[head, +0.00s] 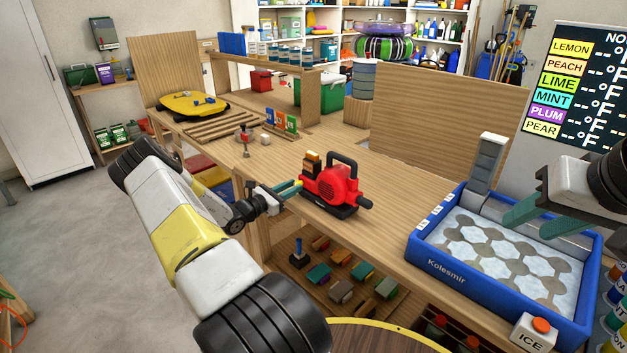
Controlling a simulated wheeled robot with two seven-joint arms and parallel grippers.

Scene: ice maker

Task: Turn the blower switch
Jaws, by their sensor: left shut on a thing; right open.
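The red blower (335,185) with a black handle and black nozzle stands upright on the wooden workbench, nozzle toward the right. My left gripper (296,187) reaches in from the left, and its green-tipped fingers are at the blower's left side. It is shut on a small part there, seemingly the blower's switch, which the fingers hide. My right gripper (530,212) is open and empty above the blue ice tray at the right, well away from the blower.
The blue Kolesmir tray (447,267) with hexagonal ice tiles fills the bench's right end, with an orange-buttoned ICE box (534,333) at its corner. Upright wooden panels (440,115) stand behind. A yellow round device (194,105) sits at the far left. The bench (390,226) between blower and tray is clear.

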